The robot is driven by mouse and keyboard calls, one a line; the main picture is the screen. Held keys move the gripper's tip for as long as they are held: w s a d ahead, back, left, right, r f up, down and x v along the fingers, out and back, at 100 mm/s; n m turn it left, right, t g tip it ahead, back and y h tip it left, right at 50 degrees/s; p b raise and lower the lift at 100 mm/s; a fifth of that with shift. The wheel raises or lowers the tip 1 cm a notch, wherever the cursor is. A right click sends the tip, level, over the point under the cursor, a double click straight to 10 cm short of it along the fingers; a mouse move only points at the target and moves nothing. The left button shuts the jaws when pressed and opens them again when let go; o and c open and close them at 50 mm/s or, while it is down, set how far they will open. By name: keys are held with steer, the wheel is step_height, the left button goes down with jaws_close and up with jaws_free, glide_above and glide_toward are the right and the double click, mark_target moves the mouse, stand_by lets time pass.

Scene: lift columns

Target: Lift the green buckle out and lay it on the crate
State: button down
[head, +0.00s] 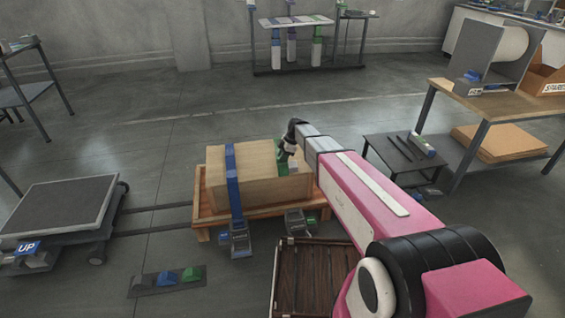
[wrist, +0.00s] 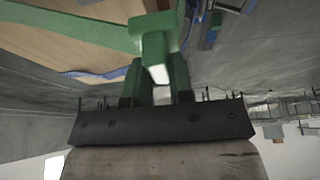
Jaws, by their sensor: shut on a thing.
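A large pale wooden crate (head: 262,182) sits on a low wooden pallet frame, with a blue strap (head: 232,175) across it. My gripper (head: 289,146) is at the crate's upper right edge. It is shut on a green buckle (head: 282,160), a blocky green piece that also shows in the wrist view (wrist: 155,45). In the wrist view a green band (wrist: 70,28) runs from the buckle to the upper left, over a wood-coloured surface. I cannot tell whether the buckle touches the crate. My arm hides part of the crate's right side.
A dark slatted box (head: 315,280) stands in front. A lift cart (head: 65,205) is at left, and a low black table (head: 400,150) at right.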

steer(key=w, duration=1.9)
steer(key=shift+s+a+f, duration=0.1)
steer(key=shift+s+f, duration=0.15)
steer(key=shift+f, duration=1)
steer(key=shift+s+a+f, duration=0.1)
steer(key=shift+s+f, duration=0.1)
steer(key=shift+f, duration=1)
steer(key=shift+f, duration=0.15)
steer(key=shift+f, duration=0.7)
steer(key=shift+f, duration=1.35)
steer(key=c, duration=0.9)
jaws_free()
